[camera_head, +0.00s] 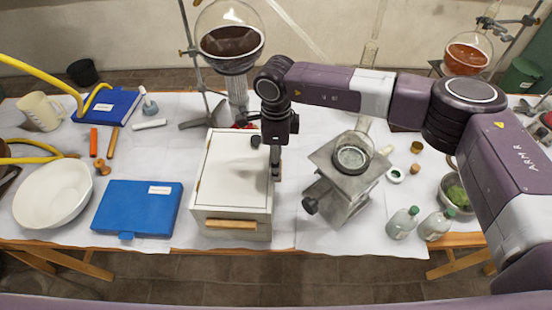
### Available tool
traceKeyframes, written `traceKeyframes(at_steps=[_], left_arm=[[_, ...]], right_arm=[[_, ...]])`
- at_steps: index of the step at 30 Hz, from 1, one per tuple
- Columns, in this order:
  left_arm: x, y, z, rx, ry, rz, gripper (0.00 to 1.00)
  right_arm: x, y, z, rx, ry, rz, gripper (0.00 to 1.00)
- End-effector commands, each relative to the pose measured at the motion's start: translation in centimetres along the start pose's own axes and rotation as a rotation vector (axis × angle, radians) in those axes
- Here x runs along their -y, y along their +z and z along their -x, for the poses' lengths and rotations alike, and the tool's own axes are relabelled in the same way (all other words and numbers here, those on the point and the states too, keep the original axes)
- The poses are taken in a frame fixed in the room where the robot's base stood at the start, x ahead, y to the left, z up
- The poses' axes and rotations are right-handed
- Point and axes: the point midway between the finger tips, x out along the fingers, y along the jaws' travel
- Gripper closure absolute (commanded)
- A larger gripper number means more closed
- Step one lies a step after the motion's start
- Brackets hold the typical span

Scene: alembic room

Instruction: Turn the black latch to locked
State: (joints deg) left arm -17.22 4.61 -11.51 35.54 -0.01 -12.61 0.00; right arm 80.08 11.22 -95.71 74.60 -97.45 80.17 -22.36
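A white box (228,180) with a flat lid and a light wooden handle (231,223) on its front stands at the table's middle. A small black piece (255,141) shows at the upper right of the lid. It may be the latch, but it is too small and too close to my gripper to tell its setting. My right gripper (276,176) points down at the box's right edge, beside and a little nearer than the black piece. Its fingers look narrow from here; whether they are apart or touch something is unclear. My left gripper is out of view.
A grey metal stand (343,203) with glassware is close right of the box. A blue case (137,208) and a white bowl (52,194) lie left. Two bottles (403,221) stand at the front right. A round flask (229,42) hangs behind the box.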

Motion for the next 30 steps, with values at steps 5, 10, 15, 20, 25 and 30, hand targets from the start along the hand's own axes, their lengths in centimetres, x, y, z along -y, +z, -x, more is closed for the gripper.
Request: traceKeyframes(at_steps=[5,10,15,20,25,30], left_arm=[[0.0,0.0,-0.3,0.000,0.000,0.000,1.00],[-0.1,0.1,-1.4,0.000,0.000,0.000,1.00],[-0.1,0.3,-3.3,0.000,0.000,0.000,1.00],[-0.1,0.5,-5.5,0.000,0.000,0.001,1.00],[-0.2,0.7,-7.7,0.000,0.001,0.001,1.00],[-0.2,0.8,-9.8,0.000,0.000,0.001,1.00]], right_arm=[[0.1,0.0,-0.1,0.001,-0.002,-0.013,0.74],[0.1,0.0,-0.3,0.001,-0.003,-0.067,0.74],[0.1,0.1,-0.5,0.003,-0.004,-0.176,0.74],[0.2,0.1,-0.6,0.004,-0.005,-0.316,0.74],[0.2,0.1,-0.5,0.004,-0.004,-0.479,0.74],[0.2,0.1,-0.5,0.005,-0.005,-0.640,0.74]])
